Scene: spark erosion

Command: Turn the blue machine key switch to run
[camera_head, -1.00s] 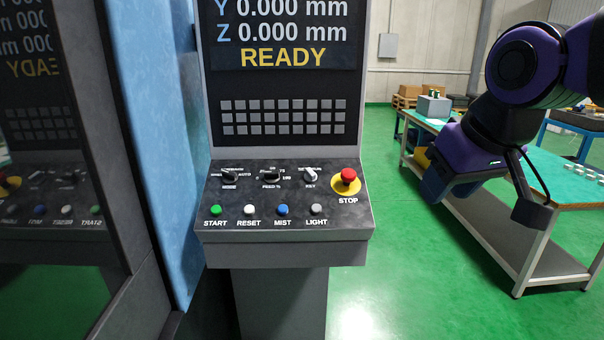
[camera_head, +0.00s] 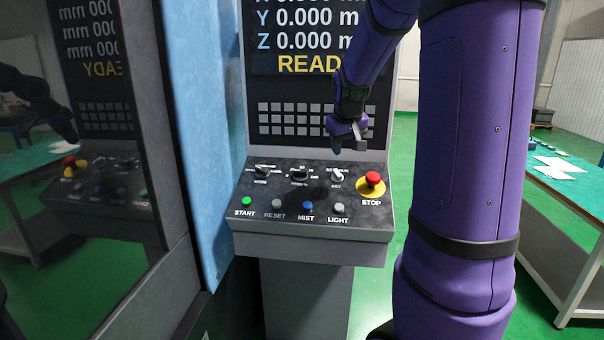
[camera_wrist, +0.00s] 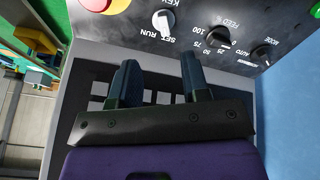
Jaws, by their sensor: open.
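The key switch (camera_head: 337,174) is a small pale knob at the right of the top row on the sloped control panel, labelled KEY below. In the wrist view the key switch (camera_wrist: 163,20) shows beside the words SET and RUN. I cannot tell exactly which mark it points to. My gripper (camera_head: 347,140) is in front of the keypad, above the panel and near the key switch, apart from it. In the wrist view my gripper (camera_wrist: 160,75) has its two dark fingers spread, with nothing between them, short of the key switch.
The red STOP button (camera_head: 373,180) on its yellow base is right of the key switch. The feed dial (camera_head: 299,175) and mode dial (camera_head: 262,171) are left of it. START (camera_head: 246,201) and other buttons line the front. Blue machine casing (camera_head: 205,120) stands at left.

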